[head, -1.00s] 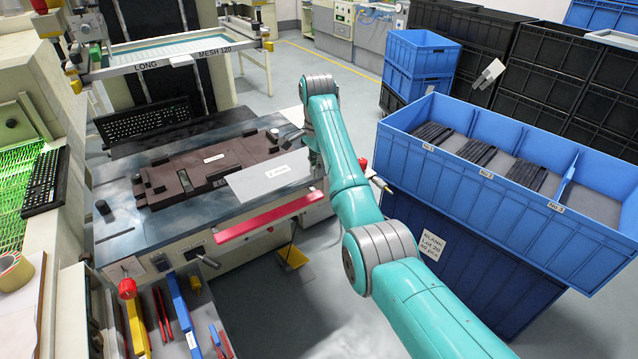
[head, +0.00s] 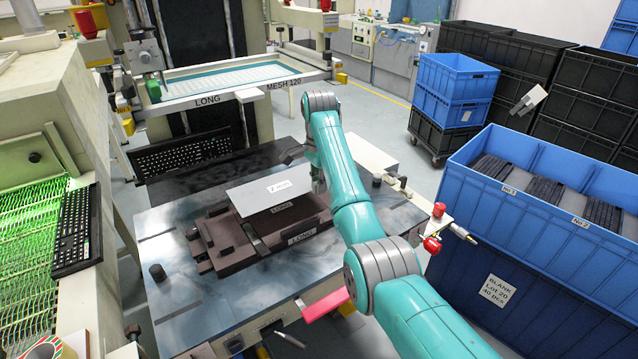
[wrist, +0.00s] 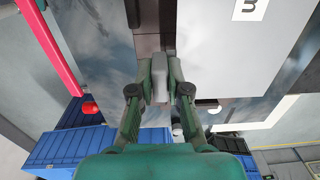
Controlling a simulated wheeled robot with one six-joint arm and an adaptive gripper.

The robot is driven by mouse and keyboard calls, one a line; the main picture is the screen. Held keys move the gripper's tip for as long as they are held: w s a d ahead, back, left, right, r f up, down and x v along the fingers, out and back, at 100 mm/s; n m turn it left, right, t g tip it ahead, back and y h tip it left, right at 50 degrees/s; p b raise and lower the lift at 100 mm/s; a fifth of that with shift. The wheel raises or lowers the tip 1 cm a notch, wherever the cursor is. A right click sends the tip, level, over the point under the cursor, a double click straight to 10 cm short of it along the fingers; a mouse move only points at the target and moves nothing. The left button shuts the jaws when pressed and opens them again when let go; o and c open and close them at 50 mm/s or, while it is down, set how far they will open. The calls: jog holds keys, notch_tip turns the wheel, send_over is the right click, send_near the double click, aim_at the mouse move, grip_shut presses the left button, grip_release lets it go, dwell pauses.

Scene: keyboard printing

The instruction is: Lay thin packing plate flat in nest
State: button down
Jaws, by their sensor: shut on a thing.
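The thin packing plate (head: 262,196) is a flat light-grey sheet with a small printed label. In the head view it hangs over the far part of the brown nest (head: 225,262), apparently a little above it. My gripper (head: 318,184) is at the plate's right end, partly hidden by my arm. In the wrist view my gripper (wrist: 162,84) is shut, with the pale plate (wrist: 225,55) extending to the right from it. Part of the dark brown nest (wrist: 148,44) shows beside the plate. The exact grip contact and the gap beneath the plate are hard to see.
The nest sits on a blue-grey table (head: 178,300). A black keyboard (head: 180,153) lies behind it, under the raised MESH 120 screen frame (head: 220,98). A red-knobbed fitting (head: 436,225) and blue bins (head: 480,225) are at the right.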

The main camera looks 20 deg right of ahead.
aim_at(318, 213)
jog(key=shift+a+f, duration=0.1)
jog(key=shift+f, duration=3.75)
jog(key=c, duration=1.1)
grip_release()
jog(key=shift+o, duration=0.2)
jog(key=shift+r, duration=3.5)
